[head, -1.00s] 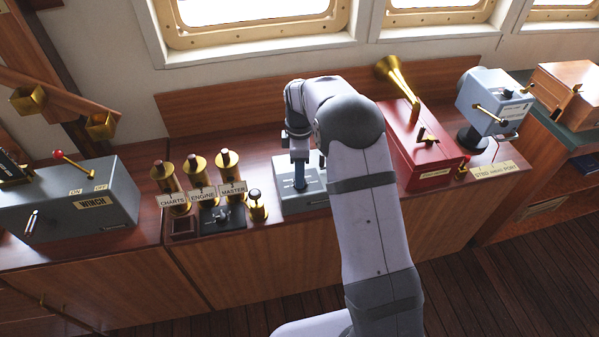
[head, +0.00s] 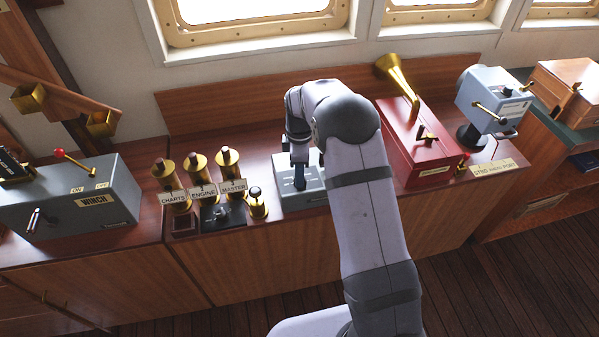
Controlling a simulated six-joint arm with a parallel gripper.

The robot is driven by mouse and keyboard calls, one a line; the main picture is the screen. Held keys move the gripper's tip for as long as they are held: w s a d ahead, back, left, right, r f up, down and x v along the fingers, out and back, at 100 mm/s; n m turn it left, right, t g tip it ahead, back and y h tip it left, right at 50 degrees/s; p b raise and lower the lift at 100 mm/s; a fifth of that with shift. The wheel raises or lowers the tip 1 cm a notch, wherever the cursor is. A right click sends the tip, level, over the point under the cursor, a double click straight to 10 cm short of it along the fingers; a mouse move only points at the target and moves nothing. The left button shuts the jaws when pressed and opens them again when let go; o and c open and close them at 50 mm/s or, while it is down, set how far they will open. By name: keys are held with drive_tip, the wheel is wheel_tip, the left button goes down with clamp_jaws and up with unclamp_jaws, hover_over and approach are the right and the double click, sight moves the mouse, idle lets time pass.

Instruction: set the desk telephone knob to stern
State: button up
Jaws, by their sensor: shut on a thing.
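The desk telephone appears to be the grey box (head: 315,196) on the wooden console, partly hidden behind my arm. My gripper (head: 300,183) points down onto the top of this box and is shut on its knob. The knob itself is hidden by the fingers. Pale markings show on the box top near the fingers, but they are too small to read, so I cannot tell which position the knob points to.
Left of the box stand a small brass knob (head: 256,203) and brass tubes tagged CHARTS, ENGINE and MASTER (head: 232,187). A grey WINCH box (head: 95,200) is farther left. A red box (head: 422,150) with a brass horn (head: 398,80) stands close on the right.

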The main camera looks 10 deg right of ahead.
drive_tip(key=shift+m, duration=0.3)
drive_tip(key=m, duration=1.2)
drive_tip(key=shift+w+r+m, duration=0.1)
drive_tip(key=shift+m, duration=0.2)
drive_tip(key=m, duration=0.3)
drive_tip(key=shift+m, duration=0.4)
drive_tip(key=m, duration=0.3)
drive_tip(key=shift+d+m, duration=0.1)
drive_tip(key=shift+m, duration=0.2)
drive_tip(key=m, duration=0.6)
drive_tip(key=o, duration=1.1)
